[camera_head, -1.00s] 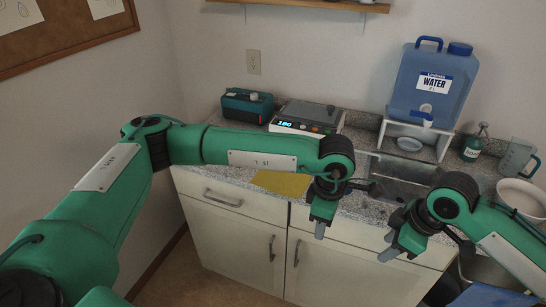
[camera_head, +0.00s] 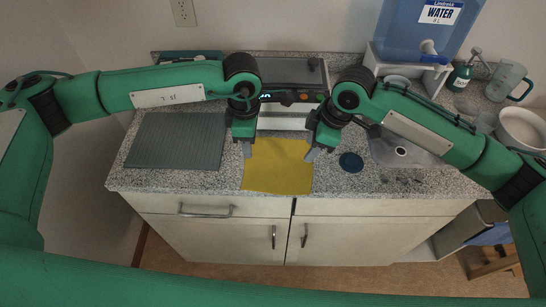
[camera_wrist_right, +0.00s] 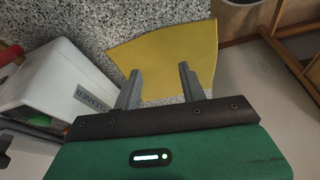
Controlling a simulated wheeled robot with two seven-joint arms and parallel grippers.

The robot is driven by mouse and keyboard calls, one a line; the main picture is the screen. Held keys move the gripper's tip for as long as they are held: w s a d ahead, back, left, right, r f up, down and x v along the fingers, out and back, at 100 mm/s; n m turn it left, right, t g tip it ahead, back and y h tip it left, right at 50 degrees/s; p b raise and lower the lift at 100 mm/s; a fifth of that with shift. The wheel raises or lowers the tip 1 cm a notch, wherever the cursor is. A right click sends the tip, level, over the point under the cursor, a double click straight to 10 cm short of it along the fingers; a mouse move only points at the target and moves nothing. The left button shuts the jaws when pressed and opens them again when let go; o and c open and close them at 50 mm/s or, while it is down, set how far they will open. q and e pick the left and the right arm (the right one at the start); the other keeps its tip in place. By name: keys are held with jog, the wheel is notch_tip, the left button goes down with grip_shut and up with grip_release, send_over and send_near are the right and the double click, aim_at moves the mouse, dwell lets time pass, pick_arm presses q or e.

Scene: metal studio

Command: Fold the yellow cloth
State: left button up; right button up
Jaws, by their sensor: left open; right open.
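The yellow cloth (camera_head: 277,168) lies flat on the speckled counter at its front edge, in the middle of the head view. It also shows in the right wrist view (camera_wrist_right: 168,55), beyond and between the fingers. My left gripper (camera_head: 246,148) is open and points down at the cloth's upper left corner. My right gripper (camera_head: 320,152) is open and points down at its upper right side. Its two fingers stand apart in the right wrist view (camera_wrist_right: 160,86), with nothing held between them. I cannot tell whether either gripper touches the cloth.
A grey ribbed mat (camera_head: 178,140) lies left of the cloth. A dark blue disc (camera_head: 351,162) and a sink (camera_head: 403,152) are to the right. A blue water jug (camera_head: 424,25), a soap bottle (camera_head: 461,75) and a white bowl (camera_head: 522,128) stand further right. An appliance (camera_head: 290,72) stands behind.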

aim_at(251, 162)
pick_arm(q)
notch_tip(251, 162, down, 5)
jog(key=shift+f, duration=0.2)
pick_arm(e)
notch_tip(251, 162, down, 5)
jog(key=shift+f, duration=0.2)
pick_arm(q)
jog(key=shift+s+d+f, duration=0.1)
pick_arm(e)
jog(key=shift+d+f, duration=0.1)
jog(key=shift+s, duration=0.1)
pick_arm(q)
jog(key=shift+f, duration=0.15)
pick_arm(e)
jog(key=shift+f, duration=0.2)
pick_arm(q)
grip_shut()
pick_arm(e)
grip_shut()
jog(key=shift+r, duration=0.15)
